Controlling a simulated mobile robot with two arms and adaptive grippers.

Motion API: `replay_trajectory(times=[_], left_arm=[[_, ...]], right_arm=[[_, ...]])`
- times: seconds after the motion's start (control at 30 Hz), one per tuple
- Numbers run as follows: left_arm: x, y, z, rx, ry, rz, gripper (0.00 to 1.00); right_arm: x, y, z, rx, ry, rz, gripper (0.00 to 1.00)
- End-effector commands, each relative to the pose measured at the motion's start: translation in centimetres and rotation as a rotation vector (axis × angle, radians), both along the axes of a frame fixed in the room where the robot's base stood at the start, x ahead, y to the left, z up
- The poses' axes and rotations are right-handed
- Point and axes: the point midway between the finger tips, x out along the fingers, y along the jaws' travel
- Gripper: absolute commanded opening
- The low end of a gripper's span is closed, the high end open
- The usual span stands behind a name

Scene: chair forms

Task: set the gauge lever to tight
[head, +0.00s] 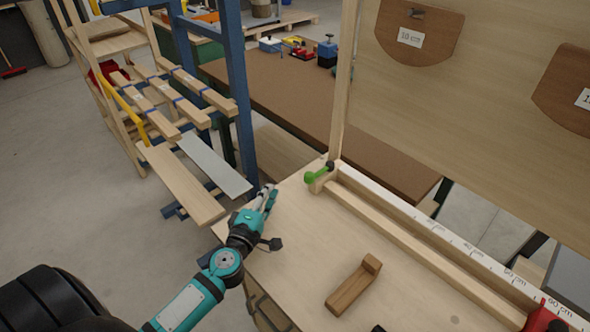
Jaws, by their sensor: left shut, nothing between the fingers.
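The gauge lever (317,177) is green and sits at the left end of the gauge, at the foot of the wooden upright. It lies at a low slant, with its dark pivot to the right and its rounded end to the left. My left gripper (268,194) is shut and empty. It is over the left edge of the bench top, to the left of the lever and apart from it. My right gripper is not in view. I see no readable marking for tight on the lever.
A wooden block with a raised end (354,286) lies on the bench top (290,250). A white scale (420,229) and wooden rail run along the back to a red part (548,318). A board with hanging brown shapes (420,32) stands behind. Wooden racks stand left.

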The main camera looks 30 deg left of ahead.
Motion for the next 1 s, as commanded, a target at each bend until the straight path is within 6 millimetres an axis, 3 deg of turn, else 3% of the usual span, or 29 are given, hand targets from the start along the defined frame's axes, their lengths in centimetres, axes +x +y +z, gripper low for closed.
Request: replay_trajectory(times=[0.03,0.13,0.33,0.53,0.77,1.0], left_arm=[[0.0,0.0,0.0,0.001,0.000,0.000,0.00],[0.0,0.0,0.0,0.001,0.000,-0.001,0.00],[1.5,0.2,0.2,0.001,-0.003,0.000,0.00],[5.4,0.9,0.3,0.003,-0.004,0.000,0.00],[10.2,1.6,0.3,0.000,-0.003,0.000,0.00],[9.3,-1.7,0.0,0.000,0.000,-0.002,0.00]], right_arm=[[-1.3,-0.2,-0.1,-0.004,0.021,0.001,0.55],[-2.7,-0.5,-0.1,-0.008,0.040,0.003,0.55],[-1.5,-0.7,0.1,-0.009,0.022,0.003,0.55],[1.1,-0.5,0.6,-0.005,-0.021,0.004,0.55],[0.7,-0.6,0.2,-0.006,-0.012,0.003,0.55],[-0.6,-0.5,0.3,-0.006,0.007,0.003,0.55]])
